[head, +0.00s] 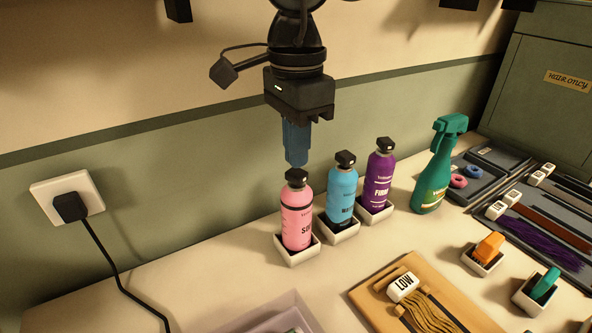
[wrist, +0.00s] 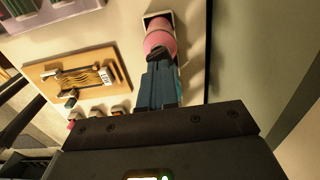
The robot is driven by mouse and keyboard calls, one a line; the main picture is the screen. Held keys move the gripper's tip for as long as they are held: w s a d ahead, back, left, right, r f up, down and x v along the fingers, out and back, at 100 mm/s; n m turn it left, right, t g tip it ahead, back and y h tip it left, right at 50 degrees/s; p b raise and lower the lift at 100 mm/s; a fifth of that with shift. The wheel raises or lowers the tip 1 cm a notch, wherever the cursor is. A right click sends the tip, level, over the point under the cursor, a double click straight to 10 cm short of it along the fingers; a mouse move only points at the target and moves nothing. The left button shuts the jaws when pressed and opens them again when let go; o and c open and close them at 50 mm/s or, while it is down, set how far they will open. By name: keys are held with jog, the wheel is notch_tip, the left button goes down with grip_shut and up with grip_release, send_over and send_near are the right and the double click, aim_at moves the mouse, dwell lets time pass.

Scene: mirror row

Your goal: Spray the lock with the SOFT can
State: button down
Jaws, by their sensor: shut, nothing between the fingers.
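The pink can (head: 297,220) stands upright in a small white holder at the left end of a row of three cans. Its label begins with "SO"; the rest is hard to read. My gripper (head: 296,160) points down just above its black cap, shut and empty. In the wrist view the fingertips (wrist: 157,70) lie in front of the cap of the pink can (wrist: 160,38); I cannot tell whether they touch it. The lock, locks of dark yellow hair (head: 431,312), lies on a wooden board (head: 376,293) beside a white block marked "LOW".
A blue can (head: 341,196) and a purple can (head: 378,182) stand close to the right. A green spray bottle (head: 436,170) stands beyond them. A wall plug (head: 70,206) with a black cord is at the left. The counter between is clear.

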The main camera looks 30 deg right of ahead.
aim_at(297, 172)
jog(key=shift+f+b, duration=0.7)
jog(key=shift+f, duration=0.15)
jog(key=shift+r, duration=0.15)
jog(key=shift+r+p, duration=1.7)
jog(key=shift+r, duration=1.75)
jog(key=shift+f, duration=0.1)
